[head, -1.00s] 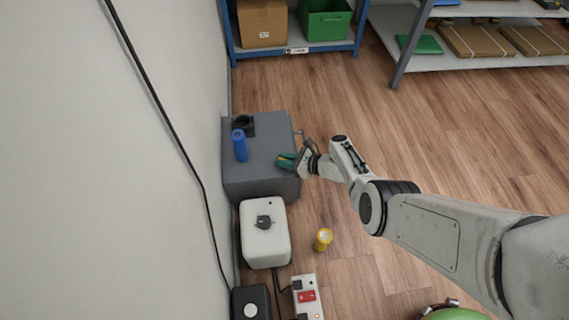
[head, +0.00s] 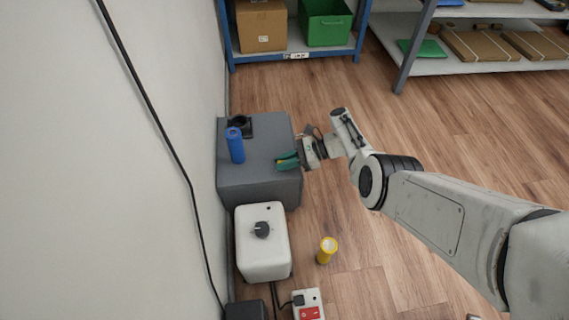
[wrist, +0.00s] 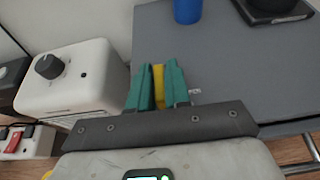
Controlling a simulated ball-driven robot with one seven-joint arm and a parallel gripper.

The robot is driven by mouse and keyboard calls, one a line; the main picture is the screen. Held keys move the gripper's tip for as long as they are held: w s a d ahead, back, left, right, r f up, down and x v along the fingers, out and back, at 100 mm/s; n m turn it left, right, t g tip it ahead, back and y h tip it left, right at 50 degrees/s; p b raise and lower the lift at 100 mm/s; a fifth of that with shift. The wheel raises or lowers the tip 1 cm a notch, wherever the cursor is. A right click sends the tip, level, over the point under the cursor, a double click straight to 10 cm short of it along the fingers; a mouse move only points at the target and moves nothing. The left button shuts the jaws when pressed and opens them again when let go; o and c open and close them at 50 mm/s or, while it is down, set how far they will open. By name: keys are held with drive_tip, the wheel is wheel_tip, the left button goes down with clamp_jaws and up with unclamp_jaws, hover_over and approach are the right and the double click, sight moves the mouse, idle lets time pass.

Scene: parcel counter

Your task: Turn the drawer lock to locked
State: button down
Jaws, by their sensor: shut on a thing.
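A grey cabinet (head: 265,145) stands against the wall; it also fills the right of the wrist view (wrist: 225,75). My gripper (head: 287,161) is at the cabinet's right edge in the head view. Its green fingers (wrist: 156,88) are shut on a narrow yellow piece (wrist: 158,85). The fingers hide most of this piece, and I cannot tell whether it is part of the drawer lock. No drawer lock is clearly visible, nor a locked or unlocked mark. A metal bar (wrist: 310,146) shows at the cabinet's edge in the wrist view.
A blue cylinder (head: 235,145) and a black item (head: 240,125) stand on the cabinet. A white box with a dark knob (head: 261,230) is beside it. A yellow can (head: 327,250) and a power strip (head: 309,303) are on the floor. Shelves stand behind; floor to the right is open.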

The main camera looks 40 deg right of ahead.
idle(0.3)
drive_tip(key=c, duration=1.2)
unclamp_jaws()
drive_tip(key=shift+w+a, duration=0.1)
drive_tip(key=shift+o, duration=0.2)
drive_tip(key=p+v, duration=0.2)
drive_tip(key=v, duration=0.9)
